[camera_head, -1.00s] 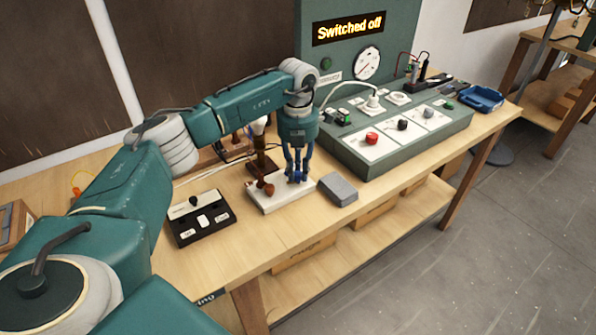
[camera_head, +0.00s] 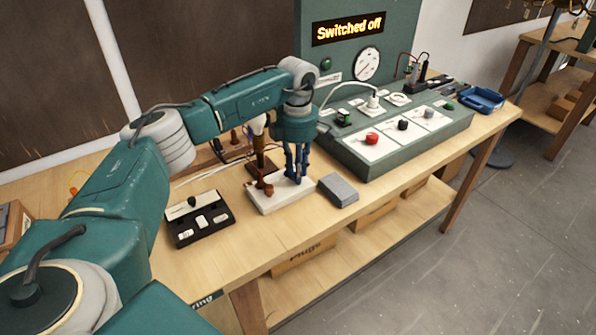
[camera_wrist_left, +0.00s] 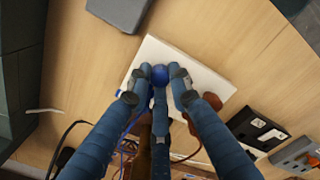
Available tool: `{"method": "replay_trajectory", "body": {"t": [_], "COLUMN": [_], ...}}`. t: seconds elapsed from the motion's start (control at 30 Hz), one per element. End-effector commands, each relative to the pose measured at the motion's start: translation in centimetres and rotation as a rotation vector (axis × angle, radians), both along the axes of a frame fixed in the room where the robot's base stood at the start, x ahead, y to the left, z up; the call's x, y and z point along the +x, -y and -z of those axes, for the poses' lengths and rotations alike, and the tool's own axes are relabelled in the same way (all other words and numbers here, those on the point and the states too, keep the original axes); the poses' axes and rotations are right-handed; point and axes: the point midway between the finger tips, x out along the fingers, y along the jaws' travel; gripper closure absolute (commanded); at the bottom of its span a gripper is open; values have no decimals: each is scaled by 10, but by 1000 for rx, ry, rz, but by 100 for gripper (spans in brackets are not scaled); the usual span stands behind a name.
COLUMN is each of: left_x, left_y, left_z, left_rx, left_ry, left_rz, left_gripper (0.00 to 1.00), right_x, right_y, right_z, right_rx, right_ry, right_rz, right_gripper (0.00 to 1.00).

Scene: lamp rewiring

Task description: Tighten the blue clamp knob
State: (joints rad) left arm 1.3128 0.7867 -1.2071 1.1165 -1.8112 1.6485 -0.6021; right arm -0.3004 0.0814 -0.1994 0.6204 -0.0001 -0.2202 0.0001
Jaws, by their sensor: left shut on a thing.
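The blue clamp knob (camera_wrist_left: 160,75) shows in the left wrist view as a round blue ball on a white base plate (camera_wrist_left: 203,74). In the head view the white base plate (camera_head: 262,203) lies on the workbench, and the knob is hidden behind my fingers. My left gripper (camera_head: 297,178) points straight down over the right part of the plate. In the wrist view its fingers (camera_wrist_left: 158,82) close around the blue knob from several sides. A brown knob (camera_head: 268,190) and a lamp with a white bulb (camera_head: 259,125) stand on or beside the plate. My right gripper is not in view.
A grey block (camera_head: 338,190) lies just right of the plate. A black switch box (camera_head: 200,220) is to the left. The green test panel (camera_head: 400,135) with a "Switched off" display (camera_head: 348,28) stands behind right. A blue tray (camera_head: 482,99) is at the far right.

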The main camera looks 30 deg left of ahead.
Motion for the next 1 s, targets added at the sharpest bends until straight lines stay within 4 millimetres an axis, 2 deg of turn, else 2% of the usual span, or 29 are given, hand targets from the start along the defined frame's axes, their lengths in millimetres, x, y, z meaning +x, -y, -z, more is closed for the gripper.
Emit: {"method": "replay_trajectory", "body": {"t": [0.2,0.5,1.0], "left_x": [-2,-1,0], "left_y": [-2,-3,-4], "left_z": [1,1,0], "left_rx": [2,2,5], "left_ry": [-7,-6,-4], "left_rz": [178,346,415], "left_gripper": [100,100,100], "right_x": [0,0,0], "right_y": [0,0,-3], "right_z": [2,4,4], "right_rx": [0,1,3], "right_ry": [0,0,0], "right_rz": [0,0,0], "right_gripper": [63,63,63]}}
